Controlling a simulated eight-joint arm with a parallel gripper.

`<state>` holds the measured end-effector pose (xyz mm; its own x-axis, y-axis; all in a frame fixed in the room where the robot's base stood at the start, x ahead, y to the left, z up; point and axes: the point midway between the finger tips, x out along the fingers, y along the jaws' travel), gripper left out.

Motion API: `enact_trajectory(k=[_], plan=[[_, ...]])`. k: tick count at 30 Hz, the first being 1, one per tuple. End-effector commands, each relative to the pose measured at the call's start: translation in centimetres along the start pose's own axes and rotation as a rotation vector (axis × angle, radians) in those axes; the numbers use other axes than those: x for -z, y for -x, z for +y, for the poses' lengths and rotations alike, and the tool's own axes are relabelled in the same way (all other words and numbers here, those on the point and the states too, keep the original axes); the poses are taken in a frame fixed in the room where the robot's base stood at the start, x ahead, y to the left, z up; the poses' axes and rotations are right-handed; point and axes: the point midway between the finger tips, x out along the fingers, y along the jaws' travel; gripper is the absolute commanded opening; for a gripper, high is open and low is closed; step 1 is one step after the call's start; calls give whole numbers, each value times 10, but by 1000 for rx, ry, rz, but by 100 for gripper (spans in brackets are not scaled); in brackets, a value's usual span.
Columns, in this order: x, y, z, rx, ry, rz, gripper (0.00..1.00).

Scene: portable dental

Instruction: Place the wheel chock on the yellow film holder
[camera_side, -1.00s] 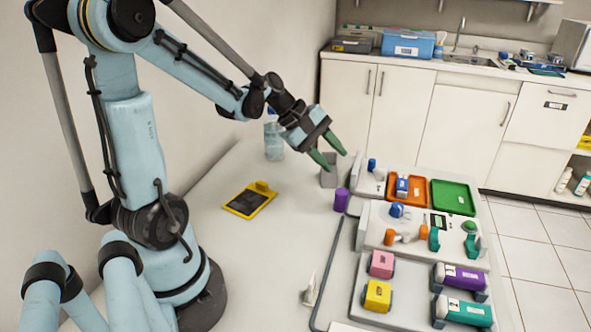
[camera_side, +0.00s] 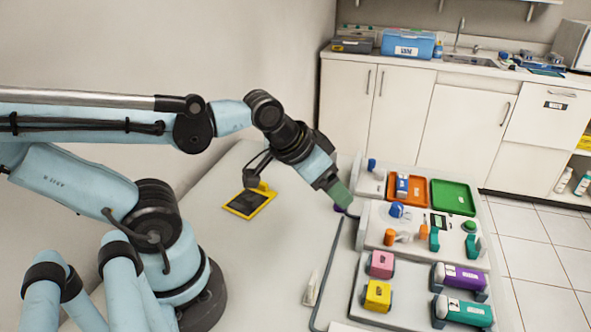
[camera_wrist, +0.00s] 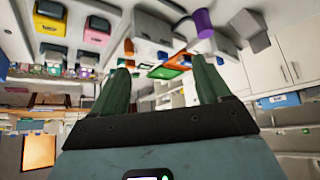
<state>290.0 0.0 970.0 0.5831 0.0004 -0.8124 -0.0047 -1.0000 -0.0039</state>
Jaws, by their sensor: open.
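The yellow film holder (camera_side: 264,207) lies flat on the pale worktop left of my gripper in the side view, with a dark panel and a raised yellow part at its back. A grey wedge-like block, likely the wheel chock (camera_wrist: 247,27), shows at the upper right of the wrist view, beside the purple cylinder (camera_wrist: 203,24). My arm hides this block in the side view. My gripper (camera_side: 341,196) is near the purple cylinder, angled down. Its green fingers also show in the wrist view (camera_wrist: 163,83), apart with nothing held between them.
An orange tray (camera_side: 417,184), a green tray (camera_side: 453,197) and a panel with small fittings stand to the right. Pink (camera_side: 382,264) and yellow (camera_side: 377,296) blocks are nearer the front. A small white upright item (camera_side: 311,290) stands in front. The worktop around the film holder is mostly clear.

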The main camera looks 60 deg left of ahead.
Motion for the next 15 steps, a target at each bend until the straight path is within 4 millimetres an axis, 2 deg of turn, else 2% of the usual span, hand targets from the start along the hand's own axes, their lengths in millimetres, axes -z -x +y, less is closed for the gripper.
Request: enact_trajectory(k=[8,11,15], plan=[[2,0,-1,2,12,-6,77],[10,1,-7,12,49,-27,77],[32,1,-23,42,157,-91,77]])
